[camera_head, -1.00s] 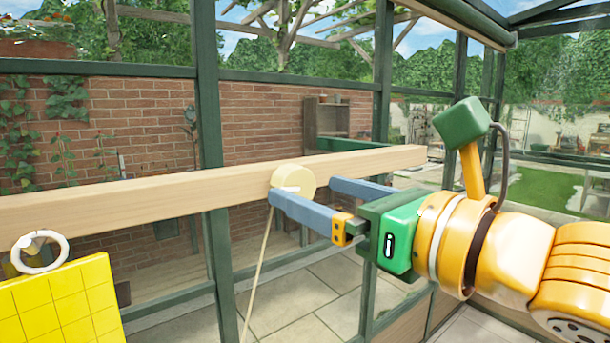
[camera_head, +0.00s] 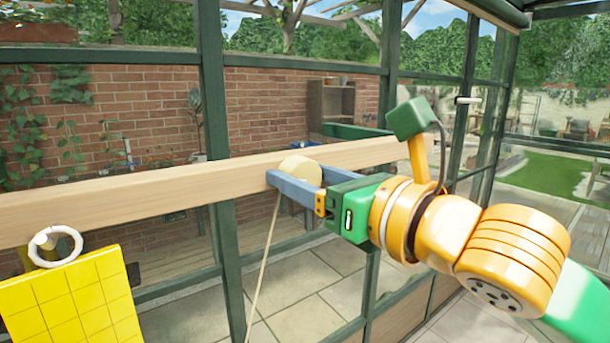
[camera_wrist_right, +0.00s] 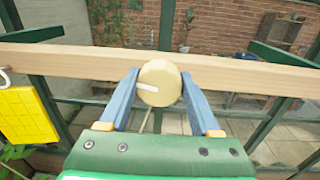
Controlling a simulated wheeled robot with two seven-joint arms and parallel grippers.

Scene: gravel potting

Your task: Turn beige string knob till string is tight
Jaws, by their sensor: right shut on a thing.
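The beige string knob (camera_head: 300,168) is a round pale disc on the front of the wooden beam. It also shows in the right wrist view (camera_wrist_right: 161,80), with a white mark pointing left. My right gripper (camera_head: 292,180) is shut on the knob, one blue finger on each side; the fingers also show in the wrist view (camera_wrist_right: 160,92). The string (camera_head: 263,255) runs down from the knob, slanting slightly left, and looks straight. Its lower end is out of view. My left gripper is not in view.
The wooden beam (camera_head: 130,190) crosses the view. A yellow gridded sheet (camera_head: 75,300) hangs at the left below a white ring (camera_head: 55,247). Green greenhouse posts (camera_head: 212,110) and glass stand behind, with a brick wall (camera_head: 270,115) beyond.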

